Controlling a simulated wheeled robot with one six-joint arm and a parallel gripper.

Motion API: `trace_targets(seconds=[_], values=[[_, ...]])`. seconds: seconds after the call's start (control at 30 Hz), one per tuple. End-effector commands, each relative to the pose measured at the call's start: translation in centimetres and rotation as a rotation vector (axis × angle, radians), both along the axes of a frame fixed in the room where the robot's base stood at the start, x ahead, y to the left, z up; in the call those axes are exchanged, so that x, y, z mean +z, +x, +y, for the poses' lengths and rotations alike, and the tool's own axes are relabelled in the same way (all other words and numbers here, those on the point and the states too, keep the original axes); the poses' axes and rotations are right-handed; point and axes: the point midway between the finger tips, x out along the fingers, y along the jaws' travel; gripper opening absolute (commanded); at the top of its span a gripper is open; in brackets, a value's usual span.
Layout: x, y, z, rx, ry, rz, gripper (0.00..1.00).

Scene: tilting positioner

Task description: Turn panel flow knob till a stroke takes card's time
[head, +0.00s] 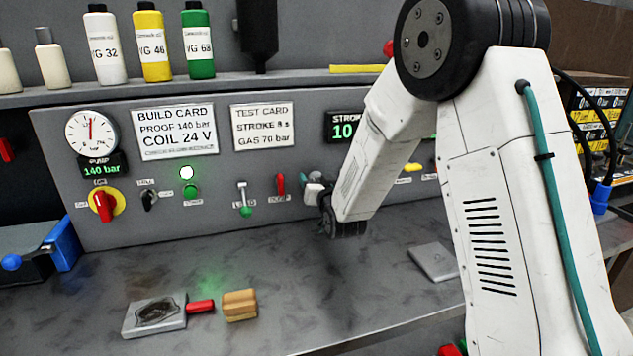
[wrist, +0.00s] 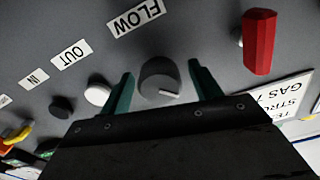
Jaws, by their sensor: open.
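The grey flow knob (wrist: 160,82) with a white pointer line sits between my open fingers in the wrist view, beside the FLOW label (wrist: 136,17). My gripper (wrist: 162,90) has its two green fingertips on either side of the knob, with gaps visible. The test card (head: 263,126) on the panel reads "STROKE 8 s" and "GAS 70 bar". The stroke display (head: 343,127) shows "10", its right part hidden behind my arm. The panel (head: 100,215) is grey and upright.
A red lever (wrist: 259,42) stands out near my gripper, also seen in the head view (head: 280,186). Black (wrist: 61,107) and white (wrist: 97,91) buttons are close on the other side. A wooden block (head: 239,304) and a metal plate (head: 155,315) lie on the bench.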

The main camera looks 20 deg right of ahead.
Motion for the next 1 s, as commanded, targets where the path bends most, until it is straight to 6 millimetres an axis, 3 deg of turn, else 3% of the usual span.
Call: trace_targets(seconds=[0.07,0.2,0.6,1.0], values=[[0.00,-0.02,0.00,0.000,0.000,0.000,0.57],[0.00,-0.03,0.00,0.000,0.000,0.000,0.19],[-0.01,-0.04,-0.02,0.000,0.053,0.000,0.19],[-0.05,-0.05,-0.07,-0.001,0.344,0.001,0.19]])
